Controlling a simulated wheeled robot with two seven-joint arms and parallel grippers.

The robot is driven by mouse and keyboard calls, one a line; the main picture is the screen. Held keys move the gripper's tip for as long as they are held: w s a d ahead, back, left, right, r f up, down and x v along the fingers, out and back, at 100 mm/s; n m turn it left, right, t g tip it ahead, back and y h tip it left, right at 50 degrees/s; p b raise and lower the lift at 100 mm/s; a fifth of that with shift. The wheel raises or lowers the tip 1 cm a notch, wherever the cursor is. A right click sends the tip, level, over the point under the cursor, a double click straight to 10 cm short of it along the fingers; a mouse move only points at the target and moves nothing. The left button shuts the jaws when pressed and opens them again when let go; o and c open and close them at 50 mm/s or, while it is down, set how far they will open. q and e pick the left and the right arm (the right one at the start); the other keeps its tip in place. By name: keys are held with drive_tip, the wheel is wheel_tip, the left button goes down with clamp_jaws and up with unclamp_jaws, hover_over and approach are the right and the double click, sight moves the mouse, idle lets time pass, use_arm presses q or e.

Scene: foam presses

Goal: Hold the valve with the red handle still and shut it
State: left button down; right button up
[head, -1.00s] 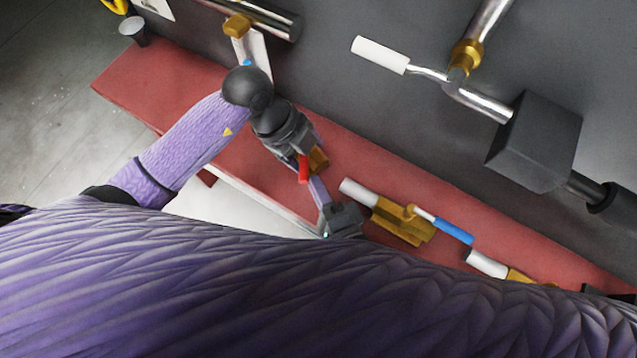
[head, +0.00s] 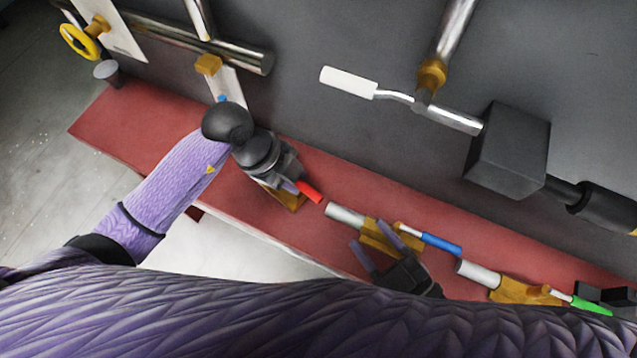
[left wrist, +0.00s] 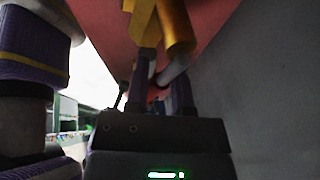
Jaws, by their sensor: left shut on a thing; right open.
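The valve with the red handle (head: 309,192) is at my left gripper (head: 287,187) in the head view, above the red bench. Its brass body (head: 291,203) is partly hidden by the gripper. The red handle points to the lower right. My left gripper is shut on the valve. In the left wrist view, brass (left wrist: 177,25) shows above the left gripper's fingers (left wrist: 164,88), and the handle cannot be made out. My right gripper (head: 378,246) is open, its fingers apart, just below the blue-handled valve and clear of the red handle. I cannot tell whether it touches the blue-handled valve.
The blue-handled valve (head: 441,244) and a green-handled valve (head: 591,305) lie to the right along the red bench (head: 150,135). Pipes, a white lever (head: 348,80) and a dark box (head: 508,150) are at the grey wall. A yellow handwheel (head: 80,41) is at the upper left.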

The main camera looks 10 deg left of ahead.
sight(317, 196)
drive_tip(key=s+d+n+g+y, duration=0.15)
drive_tip(key=s+n, duration=0.25)
drive_tip(key=n, duration=0.8)
drive_tip(key=w+a+n, duration=0.3)
drive_tip(key=n, duration=0.3)
drive_tip(key=w+a+f+n+g, duration=0.1)
drive_tip(key=w+a+n, duration=0.3)
drive_tip(key=n, duration=0.2)
drive_tip(key=w+a+n, duration=0.3)
drive_tip(key=w+n, duration=0.1)
drive_tip(key=n, duration=0.2)
drive_tip(key=shift+a+f+n+g+y, duration=0.2)
drive_tip(key=shift+a+n+g+y, duration=0.05)
drive_tip(key=shift+a+n, duration=0.05)
clamp_jaws()
